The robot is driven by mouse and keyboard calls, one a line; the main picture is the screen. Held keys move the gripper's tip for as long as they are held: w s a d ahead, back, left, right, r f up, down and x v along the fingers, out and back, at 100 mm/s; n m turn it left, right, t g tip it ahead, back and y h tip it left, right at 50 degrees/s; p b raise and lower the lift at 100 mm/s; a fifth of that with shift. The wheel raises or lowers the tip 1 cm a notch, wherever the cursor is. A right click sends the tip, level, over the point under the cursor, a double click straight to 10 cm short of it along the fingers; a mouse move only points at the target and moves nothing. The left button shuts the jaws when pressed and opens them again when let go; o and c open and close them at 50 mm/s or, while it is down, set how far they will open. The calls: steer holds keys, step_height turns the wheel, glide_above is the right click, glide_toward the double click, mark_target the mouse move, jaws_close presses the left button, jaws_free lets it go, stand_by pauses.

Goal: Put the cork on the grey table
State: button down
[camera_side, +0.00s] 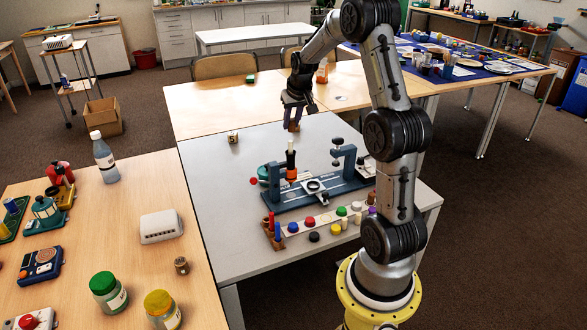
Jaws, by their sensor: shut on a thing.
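My gripper (294,121) hangs pointing down near the far edge of the grey table (217,190). Its fingers are shut on a small brown piece, which looks like the cork (293,127). The fingers hide part of it. It shows against the grey tabletop, and I cannot tell how high above the surface it is. Another small brown cylinder (181,265) stands on the wooden table at the front left.
A blue-grey bench device (330,193) with clamps fills the middle of the grey table. A strip with coloured knobs (300,225) lies in front of it. A small patterned cube (233,137) sits at the back left. The grey table's left side is mostly clear.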

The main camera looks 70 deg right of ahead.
steer(key=s+d+m, duration=0.2)
steer(key=s+d, duration=0.3)
steer(key=d, duration=0.1)
glide_toward(300, 163)
steer(key=shift+w+d+f+g, duration=0.3)
steer(key=shift+w+d+f, duration=0.1)
steer(key=shift+w+f, duration=0.35)
steer(key=shift+x, duration=0.75)
steer(key=shift+d+f, duration=0.1)
steer(key=shift+f, duration=1.1)
steer(key=shift+f, duration=0.2)
steer(key=c, duration=0.7)
jaws_free()
